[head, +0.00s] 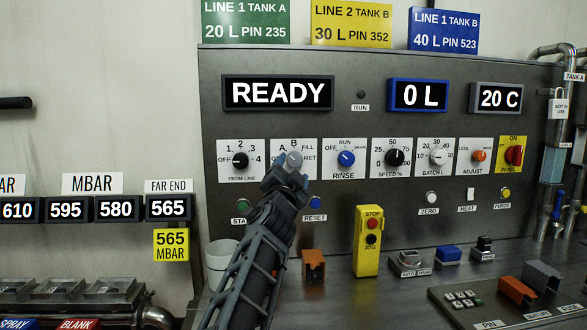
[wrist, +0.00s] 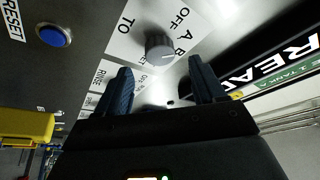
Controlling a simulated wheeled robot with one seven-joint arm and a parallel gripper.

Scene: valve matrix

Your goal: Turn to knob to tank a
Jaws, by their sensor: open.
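The TO knob (head: 294,159) is a grey round knob on a white plate marked OFF, A, B, FILL and RET. In the head view my gripper (head: 286,178) is in front of it and hides the plate's lower part. In the wrist view the knob (wrist: 160,47) shows beside OFF, A and B, just past the fingertips and roughly in line with the gap between them. My gripper (wrist: 161,72) is open and empty. No contact with the knob is visible. I cannot tell which mark the knob points at.
The FROM LINE knob (head: 240,160) is left of the TO knob and the blue RINSE knob (head: 346,159) right. The blue RESET button (head: 315,203) is just below. A yellow STOP/JOG box (head: 369,240) stands on the counter. The display (head: 278,93) above reads READY.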

